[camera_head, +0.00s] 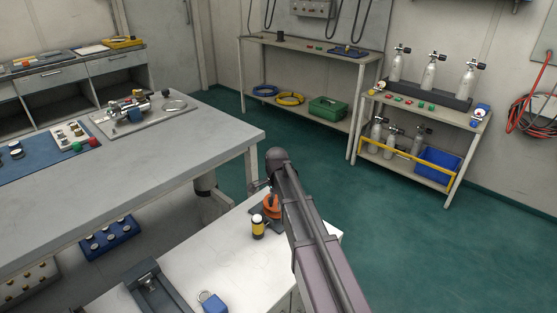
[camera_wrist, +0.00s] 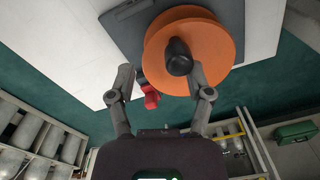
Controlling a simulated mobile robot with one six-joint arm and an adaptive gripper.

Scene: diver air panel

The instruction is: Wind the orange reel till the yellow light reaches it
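The orange reel (camera_head: 270,207) sits on a dark base plate on the white bench top, partly hidden by my arm in the head view. In the wrist view the orange reel (camera_wrist: 215,48) is a wide disc with a black knob (camera_wrist: 178,57) standing on it. My gripper (camera_wrist: 161,76) is open, its two fingers apart near the reel's edge. The knob is near the right fingertip; I cannot tell whether they touch. A small red part (camera_wrist: 150,97) shows between the fingers.
A blue object (camera_head: 212,303) and a dark grey fixture (camera_head: 155,285) are on the white bench (camera_head: 215,255). A large grey table (camera_head: 150,160) stands left. A rack with grey cylinders (camera_head: 428,75) is at right. Green floor between is clear.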

